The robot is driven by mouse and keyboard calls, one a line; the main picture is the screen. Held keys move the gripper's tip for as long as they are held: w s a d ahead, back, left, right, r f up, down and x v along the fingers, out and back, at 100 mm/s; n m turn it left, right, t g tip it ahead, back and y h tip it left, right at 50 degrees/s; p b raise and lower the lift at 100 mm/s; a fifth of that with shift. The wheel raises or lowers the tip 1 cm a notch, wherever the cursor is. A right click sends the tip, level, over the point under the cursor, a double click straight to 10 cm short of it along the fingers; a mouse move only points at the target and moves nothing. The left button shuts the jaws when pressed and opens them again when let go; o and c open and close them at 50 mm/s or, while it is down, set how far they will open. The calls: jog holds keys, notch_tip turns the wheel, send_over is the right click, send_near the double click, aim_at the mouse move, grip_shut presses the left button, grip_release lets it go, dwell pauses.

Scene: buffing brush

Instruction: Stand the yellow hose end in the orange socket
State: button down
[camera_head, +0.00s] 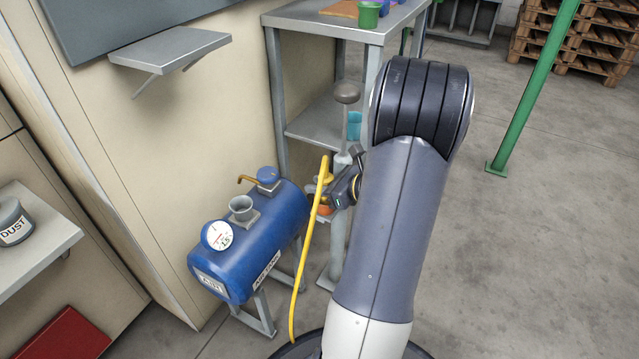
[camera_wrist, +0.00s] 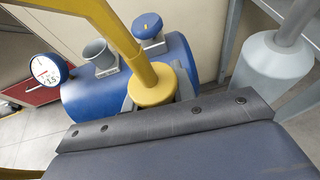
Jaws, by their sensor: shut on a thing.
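The yellow hose (camera_head: 308,245) hangs in a long curve left of my arm, its top beside my gripper (camera_head: 331,189). In the wrist view the hose (camera_wrist: 118,38) bends down into a wide yellow collar (camera_wrist: 152,88) at its end, close beyond the dark jaw pad. My gripper is shut on the hose end; the grip itself is mostly hidden. A small orange part (camera_head: 324,210), which looks like the orange socket, shows just below my gripper in the head view. The socket is not visible in the wrist view. I cannot tell whether the hose end touches it.
A blue tank (camera_head: 262,240) with a gauge (camera_head: 217,236), grey cup (camera_head: 242,208) and blue cap (camera_head: 268,175) stands left of the hose. A grey shelf rack (camera_head: 315,128) is behind my gripper. A green post (camera_head: 535,85) stands right; the floor there is clear.

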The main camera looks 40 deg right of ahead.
jog(key=c, duration=1.1)
grip_release()
jog(key=p+v, duration=0.4)
jog(key=v, duration=0.6)
jog(key=shift+s+d, duration=0.15)
jog(key=shift+s, duration=0.25)
jog(key=shift+w, duration=0.15)
